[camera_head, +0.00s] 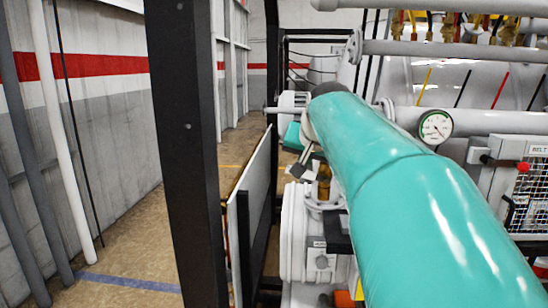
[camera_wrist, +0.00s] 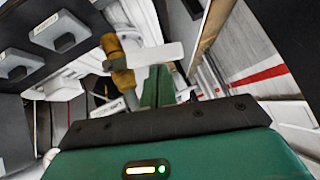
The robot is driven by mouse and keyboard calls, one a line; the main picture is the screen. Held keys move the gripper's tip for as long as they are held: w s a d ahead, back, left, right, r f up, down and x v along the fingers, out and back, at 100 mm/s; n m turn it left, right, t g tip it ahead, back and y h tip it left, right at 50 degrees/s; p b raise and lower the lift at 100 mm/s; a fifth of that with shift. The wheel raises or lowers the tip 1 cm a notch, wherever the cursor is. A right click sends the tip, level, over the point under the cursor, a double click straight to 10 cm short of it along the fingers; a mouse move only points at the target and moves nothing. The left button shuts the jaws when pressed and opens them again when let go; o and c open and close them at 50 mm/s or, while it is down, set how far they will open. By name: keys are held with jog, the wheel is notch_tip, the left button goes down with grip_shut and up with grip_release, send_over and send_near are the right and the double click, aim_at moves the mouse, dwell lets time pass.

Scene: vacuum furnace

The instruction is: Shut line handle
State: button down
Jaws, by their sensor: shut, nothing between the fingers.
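The line handle is most likely the flat pale lever (camera_wrist: 152,56) on a brass-coloured valve body (camera_wrist: 117,63) in the wrist view. The lever runs across the picture from the brass body to the right. My gripper (camera_wrist: 158,72), with green fingers, is shut and empty. Its fingertips show right by the lever's lower edge; I cannot tell whether they touch it. In the head view the brass valve (camera_head: 323,182) shows small beside my teal arm, which hides most of the area around it.
A black post (camera_head: 185,150) stands left of my arm. Grey pipes, a round gauge (camera_head: 435,127) and a box with a red knob (camera_head: 523,167) are at the right. In the wrist view a dark panel with grey blocks (camera_wrist: 58,34) is at the left. Floor is open at the left.

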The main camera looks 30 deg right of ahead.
jog(key=shift+r, duration=0.8)
jog(key=shift+r, duration=0.1)
jog(key=w+d+r+v, duration=0.1)
jog(key=v, duration=1.1)
jog(key=shift+r, duration=0.65)
jog(key=shift+s+d, duration=0.15)
